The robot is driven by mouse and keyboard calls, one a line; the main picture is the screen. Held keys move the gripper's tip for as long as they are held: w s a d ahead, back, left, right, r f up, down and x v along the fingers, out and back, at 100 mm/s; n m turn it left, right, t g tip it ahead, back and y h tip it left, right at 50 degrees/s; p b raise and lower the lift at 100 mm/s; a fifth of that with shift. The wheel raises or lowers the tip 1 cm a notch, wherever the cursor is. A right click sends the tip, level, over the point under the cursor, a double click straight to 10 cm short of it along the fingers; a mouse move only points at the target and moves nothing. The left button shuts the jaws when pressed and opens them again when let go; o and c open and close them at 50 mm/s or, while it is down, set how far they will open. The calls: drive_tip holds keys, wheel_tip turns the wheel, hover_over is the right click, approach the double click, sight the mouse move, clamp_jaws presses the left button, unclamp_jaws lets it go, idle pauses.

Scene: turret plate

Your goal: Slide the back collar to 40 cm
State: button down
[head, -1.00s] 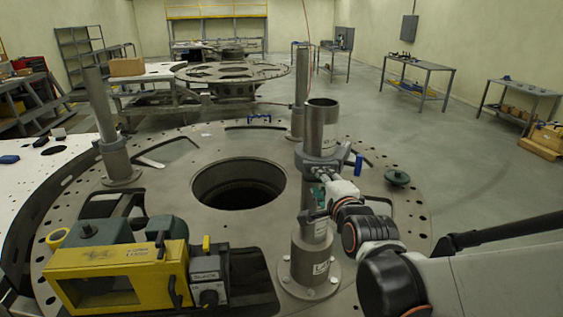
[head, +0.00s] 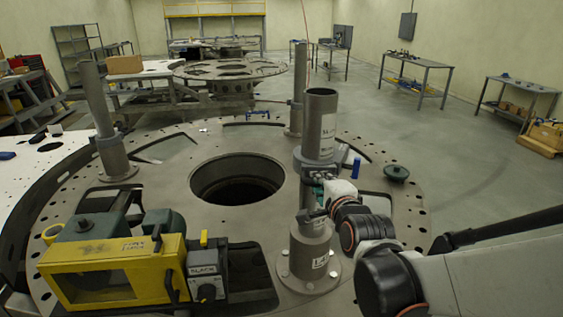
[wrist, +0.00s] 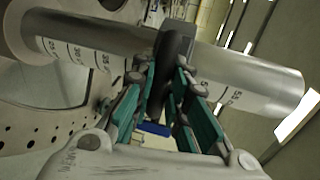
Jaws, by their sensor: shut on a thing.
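The near right post (head: 321,125) is a grey tube standing on a bolted round base (head: 308,255). In the wrist view the post (wrist: 240,82) lies sideways, with scale numbers from about 25 at left to about 55 at right. A dark collar (wrist: 176,45) sits around it, between roughly 35 and 50; the exact mark is hidden. My gripper (wrist: 168,75) has its green-padded fingers closed on the collar's dark projecting part. In the head view my gripper (head: 322,178) is against the post, below its upper section, hiding part of the collar (head: 306,160).
A large round plate with a central hole (head: 238,180) holds the posts. A left post (head: 100,115) and a back post (head: 297,95) also stand on it. A yellow-framed unit (head: 115,270) is at front left.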

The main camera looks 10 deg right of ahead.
wheel_tip(320, 180, down, 9)
drive_tip(key=b, duration=0.6)
drive_tip(key=shift+b, duration=0.35)
drive_tip(key=shift+r, duration=0.1)
drive_tip(key=c, duration=1.5)
unclamp_jaws()
drive_tip(key=shift+c, duration=0.2)
